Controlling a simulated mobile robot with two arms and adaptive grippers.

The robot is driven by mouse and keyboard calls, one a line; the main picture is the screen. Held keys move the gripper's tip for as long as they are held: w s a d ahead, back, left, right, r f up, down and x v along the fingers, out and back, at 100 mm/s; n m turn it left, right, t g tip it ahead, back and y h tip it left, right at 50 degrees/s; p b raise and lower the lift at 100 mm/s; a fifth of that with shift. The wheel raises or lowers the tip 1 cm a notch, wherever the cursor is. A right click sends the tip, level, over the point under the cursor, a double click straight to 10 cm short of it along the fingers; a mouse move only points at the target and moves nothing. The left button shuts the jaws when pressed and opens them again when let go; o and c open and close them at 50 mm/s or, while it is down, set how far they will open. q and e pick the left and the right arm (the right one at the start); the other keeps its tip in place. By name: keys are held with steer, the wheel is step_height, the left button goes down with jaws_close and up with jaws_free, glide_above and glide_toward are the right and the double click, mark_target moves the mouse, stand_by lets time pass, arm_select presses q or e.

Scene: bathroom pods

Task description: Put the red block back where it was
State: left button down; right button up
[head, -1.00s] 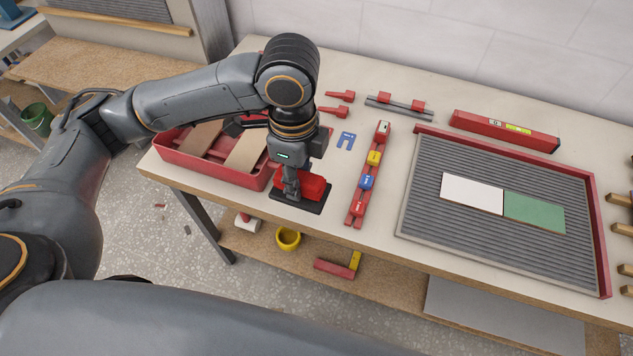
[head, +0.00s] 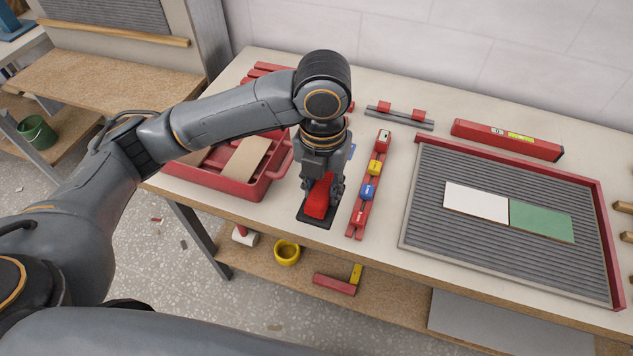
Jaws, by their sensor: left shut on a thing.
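The red block (head: 316,200) is between the fingers of my left gripper (head: 320,187), which points down and is shut on it. A thin black plate (head: 315,222) shows under the block, near the table's front edge. The block's long side runs roughly front to back. I cannot tell whether the plate touches the table. The gripper hides the block's back end. My right gripper is not in view.
A red rail (head: 352,229) with small yellow, blue and red pieces lies close to the right. A red toolbox (head: 253,190) stands close to the left. Further right is a ribbed grey tray (head: 425,215) with white and green tiles. A red level (head: 505,139) lies behind.

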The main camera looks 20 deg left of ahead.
arm_select(q)
steer(key=w+a+f, duration=0.1)
steer(key=w+f, duration=0.1)
steer(key=w, duration=0.1)
steer(key=w+a+f, duration=0.1)
steer(key=w+f, duration=0.1)
steer(key=w, duration=0.1)
steer(key=w+a+f+p, duration=0.1)
steer(key=w+f, duration=0.2)
steer(key=shift+a+f, duration=0.1)
steer(key=shift+a, duration=0.3)
steer(key=shift+w+a+f, duration=0.15)
steer(key=shift+w+f, duration=0.2)
steer(key=shift+f, duration=0.1)
step_height(320, 180, down, 3)
steer(key=shift+w+a+r+p, duration=0.1)
steer(key=shift+w+p, duration=0.05)
steer(key=shift+p, duration=0.4)
steer(key=shift+f, duration=0.35)
steer(key=shift+f, duration=0.2)
steer(key=c, duration=1)
jaws_free()
